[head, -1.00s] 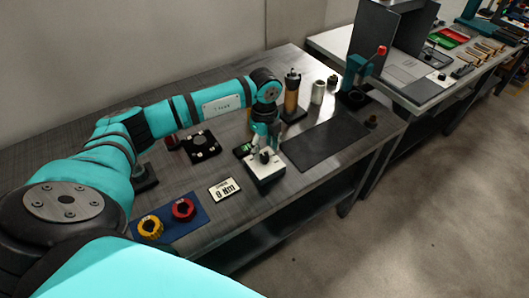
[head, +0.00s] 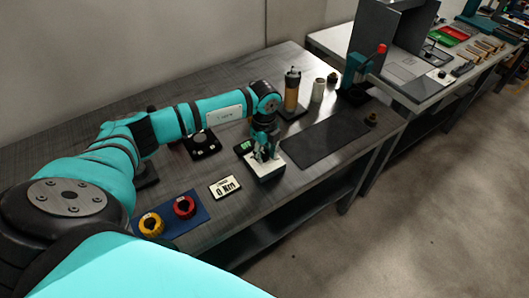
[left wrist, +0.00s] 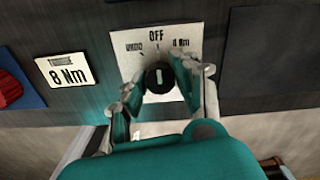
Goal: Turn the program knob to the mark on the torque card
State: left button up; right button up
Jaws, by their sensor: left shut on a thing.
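The torque card (left wrist: 66,71) reads "8 Nm" and lies left of the control box; it also shows in the head view (head: 225,187). The white control box (left wrist: 205,38) has "OFF" at the top centre, a label on the left that I cannot read surely, and an "Nm" label on the right whose number is unclear. The black program knob (left wrist: 158,78) has a white pointer that points up, about at OFF. My left gripper (head: 265,158) is shut on the knob, one finger on each side in the left wrist view (left wrist: 158,88). My right gripper is not in view.
A blue mat (head: 172,219) holds a yellow knob (head: 151,225) and a red knob (head: 184,207). A dark mat (head: 325,142) lies right of the box. A brown bottle (head: 292,90) and a pale cylinder (head: 318,90) stand behind it.

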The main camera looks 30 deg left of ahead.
pick_arm(q)
jog(key=shift+m, duration=0.4)
grip_shut()
jog(key=m+b, duration=0.3)
jog(key=m, duration=0.1)
jog(key=shift+m, duration=0.4)
jog(key=m+b, duration=0.3)
jog(key=m, duration=0.3)
jog(key=m+b, duration=0.3)
jog(key=m, duration=0.3)
jog(key=shift+w+m, duration=0.1)
jog(key=shift+m, duration=0.2)
jog(key=m+b, duration=0.2)
jog(key=m, duration=0.3)
jog(key=shift+m+b, duration=0.3)
jog(key=shift+b, duration=0.05)
jog(key=shift+r, duration=0.1)
jog(key=o, duration=1.1)
grip_release()
jog(key=shift+c, duration=0.2)
